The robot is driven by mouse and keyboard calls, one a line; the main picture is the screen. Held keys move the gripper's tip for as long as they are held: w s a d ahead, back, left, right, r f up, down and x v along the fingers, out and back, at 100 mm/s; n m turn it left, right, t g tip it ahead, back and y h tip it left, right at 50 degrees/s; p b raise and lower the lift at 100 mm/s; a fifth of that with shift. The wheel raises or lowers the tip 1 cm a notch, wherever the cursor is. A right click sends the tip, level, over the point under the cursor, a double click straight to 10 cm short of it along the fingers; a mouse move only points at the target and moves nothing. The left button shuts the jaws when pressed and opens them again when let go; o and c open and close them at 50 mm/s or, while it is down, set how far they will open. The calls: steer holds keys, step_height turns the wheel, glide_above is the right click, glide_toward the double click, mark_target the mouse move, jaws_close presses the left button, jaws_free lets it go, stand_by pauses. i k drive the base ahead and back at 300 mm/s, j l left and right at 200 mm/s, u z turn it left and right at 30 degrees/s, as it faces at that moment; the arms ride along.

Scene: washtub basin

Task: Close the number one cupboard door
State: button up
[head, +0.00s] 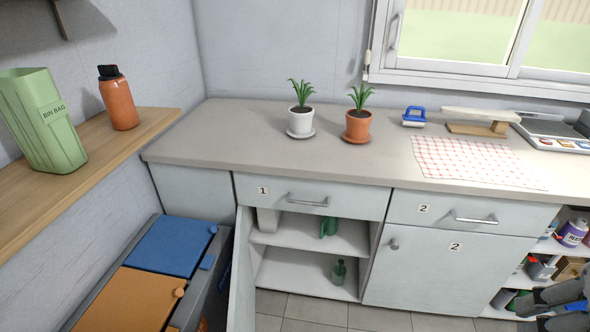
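The number one cupboard (305,242) is below the counter, under the drawer labelled 1 (340,199). Its door (242,275) stands open on the left side, swung out towards me and seen nearly edge-on; its lower end runs off the picture. Inside are two shelves with a green watering can (329,227) above and a green bottle (339,272) below. My gripper (535,307) is at the bottom right corner, partly cut off, far from the open door. I cannot tell whether its fingers are apart.
Blue-lidded (170,245) and orange-lidded (130,298) bins stand close left of the open door. The number two cupboard door (440,270) is shut. Open shelves (545,272) with bottles and boxes are at the right. Tiled floor (330,312) in front of the cupboards is clear.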

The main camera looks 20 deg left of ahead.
mark_target(241, 317)
steer(key=k+j+u, duration=0.35)
steer(key=j+u, duration=0.15)
steer(key=j, duration=0.2)
steer(key=k+j+u, duration=0.25)
steer(key=j, duration=0.15)
steer(key=i+l, duration=0.05)
steer(key=i, duration=0.05)
